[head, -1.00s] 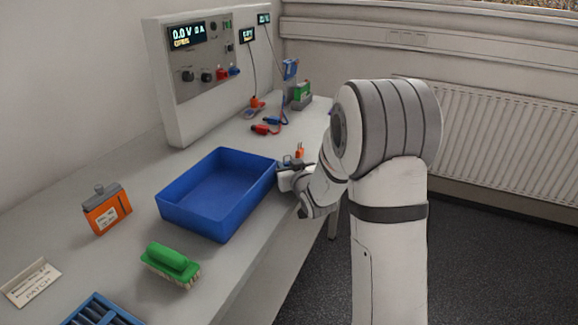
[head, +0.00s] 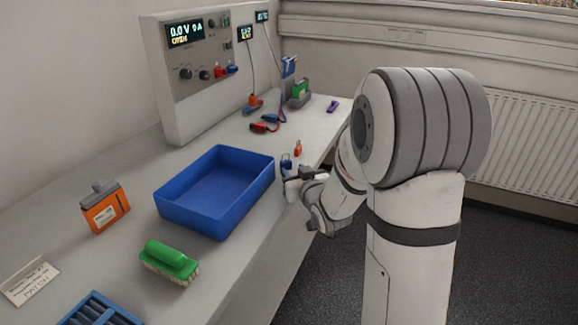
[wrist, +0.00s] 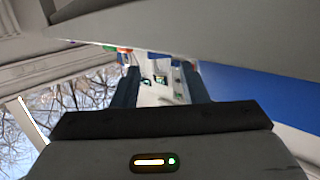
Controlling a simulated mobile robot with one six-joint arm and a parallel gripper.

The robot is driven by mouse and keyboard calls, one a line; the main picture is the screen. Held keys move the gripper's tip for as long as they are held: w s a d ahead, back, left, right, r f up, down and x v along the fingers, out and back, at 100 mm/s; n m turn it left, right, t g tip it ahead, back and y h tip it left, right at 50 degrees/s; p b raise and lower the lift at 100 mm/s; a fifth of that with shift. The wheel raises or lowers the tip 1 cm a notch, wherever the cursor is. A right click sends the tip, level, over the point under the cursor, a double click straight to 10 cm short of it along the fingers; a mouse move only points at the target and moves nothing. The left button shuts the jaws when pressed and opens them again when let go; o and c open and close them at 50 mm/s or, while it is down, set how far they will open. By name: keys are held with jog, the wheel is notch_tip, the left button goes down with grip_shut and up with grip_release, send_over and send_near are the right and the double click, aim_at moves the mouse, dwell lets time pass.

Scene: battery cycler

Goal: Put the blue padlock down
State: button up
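The blue padlock (head: 286,163) stands on the bench just right of the blue tray, in the head view. My gripper (head: 290,177) is right in front of it, near the bench's front edge, and partly hides its lower part. In the wrist view the two fingers of my gripper (wrist: 163,80) are apart, and the far bench shows through the gap. I see nothing held between them. A small dark blue shape shows beyond the fingertips in the wrist view, but it is too small to name surely.
An orange padlock (head: 298,149) stands just behind the blue one. The blue tray (head: 215,211) is close on the left. Clips with leads (head: 266,123) and a purple item (head: 332,105) lie farther back.

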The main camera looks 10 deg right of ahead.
jog(key=s+m+g+h, duration=0.1)
jog(key=s+g, duration=0.6)
jog(key=s, duration=0.8)
jog(key=s+f+g+h, duration=0.1)
jog(key=s+g, duration=0.6)
jog(key=s, duration=0.9)
jog(key=shift+a+m+h, duration=0.3)
jog(key=shift+a+m, duration=0.1)
jog(key=shift+a, duration=0.05)
jog(key=shift+r, duration=0.1)
